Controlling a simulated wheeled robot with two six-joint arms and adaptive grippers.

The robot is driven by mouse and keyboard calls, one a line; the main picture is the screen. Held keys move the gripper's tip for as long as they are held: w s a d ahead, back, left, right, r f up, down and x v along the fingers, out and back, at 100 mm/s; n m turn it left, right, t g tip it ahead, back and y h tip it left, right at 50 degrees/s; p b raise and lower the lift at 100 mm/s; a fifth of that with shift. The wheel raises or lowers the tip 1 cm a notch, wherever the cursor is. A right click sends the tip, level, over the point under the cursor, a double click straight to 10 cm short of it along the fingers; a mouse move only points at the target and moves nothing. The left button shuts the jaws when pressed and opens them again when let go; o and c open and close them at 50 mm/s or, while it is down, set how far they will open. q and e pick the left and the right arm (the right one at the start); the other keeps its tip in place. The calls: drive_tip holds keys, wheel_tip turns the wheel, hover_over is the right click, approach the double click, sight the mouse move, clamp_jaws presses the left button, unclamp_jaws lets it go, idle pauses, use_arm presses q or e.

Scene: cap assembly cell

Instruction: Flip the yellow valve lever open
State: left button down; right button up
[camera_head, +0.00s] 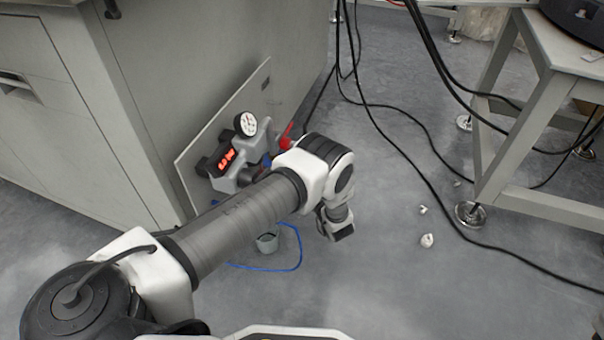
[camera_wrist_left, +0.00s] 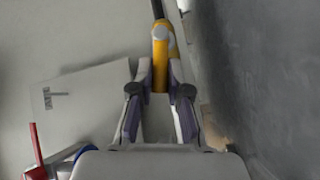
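The yellow valve lever (camera_wrist_left: 163,45) shows at the top centre of the left wrist view, with a dark part at its far end. My left gripper (camera_wrist_left: 160,75) is open, with one finger on each side of the lever's near end. I cannot tell whether either finger touches it. In the head view my left arm covers the lever, and I cannot make out the fingers. My right gripper is in neither view.
A red handle (camera_head: 286,137) is close to my arm, and also shows in the wrist view (camera_wrist_left: 37,150). Black cables (camera_head: 400,150) cross the floor.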

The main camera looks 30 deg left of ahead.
use_arm(q)
drive_tip(key=shift+f+n+t+y, duration=0.3)
drive_tip(key=shift+f+n+y, duration=0.2)
drive_tip(key=shift+n, duration=0.1)
drive_tip(key=shift+f+n+y, duration=0.1)
drive_tip(key=shift+n+y, duration=0.4)
drive_tip(key=c, duration=1.1)
unclamp_jaws()
drive_tip(key=shift+c, duration=0.2)
drive_tip(key=v, duration=1.2)
